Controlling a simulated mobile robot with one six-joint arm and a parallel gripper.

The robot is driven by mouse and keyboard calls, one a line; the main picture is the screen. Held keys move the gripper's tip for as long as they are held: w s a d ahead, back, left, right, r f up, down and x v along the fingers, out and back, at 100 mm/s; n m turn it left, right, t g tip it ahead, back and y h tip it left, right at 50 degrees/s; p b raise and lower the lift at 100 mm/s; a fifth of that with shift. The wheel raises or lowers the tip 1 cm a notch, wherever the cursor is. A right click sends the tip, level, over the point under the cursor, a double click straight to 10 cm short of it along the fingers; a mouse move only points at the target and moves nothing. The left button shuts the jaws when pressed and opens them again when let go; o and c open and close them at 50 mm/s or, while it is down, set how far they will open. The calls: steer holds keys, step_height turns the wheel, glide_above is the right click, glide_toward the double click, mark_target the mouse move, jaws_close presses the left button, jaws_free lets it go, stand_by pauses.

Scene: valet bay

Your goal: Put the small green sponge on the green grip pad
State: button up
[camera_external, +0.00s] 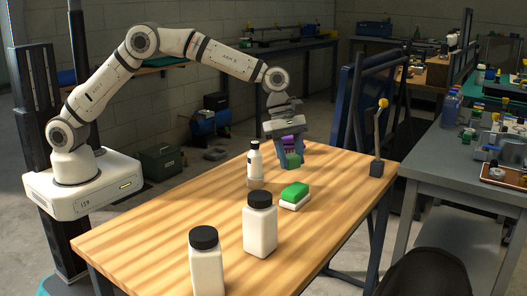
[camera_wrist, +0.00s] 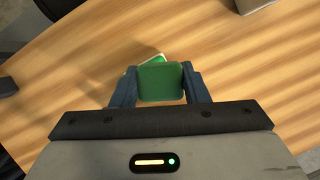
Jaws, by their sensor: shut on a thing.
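My gripper (camera_external: 291,160) is shut on a small green block, the small green sponge (camera_external: 293,161), over the far part of the wooden table. In the wrist view the sponge (camera_wrist: 160,82) sits between the two fingers of my gripper (camera_wrist: 160,88). I cannot tell how far it is above the tabletop. A green-topped piece with a white base, which may be the green grip pad (camera_external: 295,191), lies on the table nearer the external camera. In the wrist view a green piece with a pale edge (camera_wrist: 150,59) shows partly behind the sponge, which hides most of it.
On the wooden table (camera_external: 170,222), a slim white bottle (camera_external: 255,165) stands left of the gripper. Two larger black-capped bottles, one in the middle (camera_external: 260,226) and one in front (camera_external: 206,266), stand nearer. A yellow-topped stalk on a dark block (camera_external: 376,168) stands at the right edge.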

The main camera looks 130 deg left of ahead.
mark_target(293, 194)
step_height(293, 194, down, 7)
steer(key=shift+f, duration=0.1)
steer(key=shift+f, duration=0.1)
stand_by(0.3)
steer(key=o, duration=0.9)
steer(key=shift+o, duration=0.2)
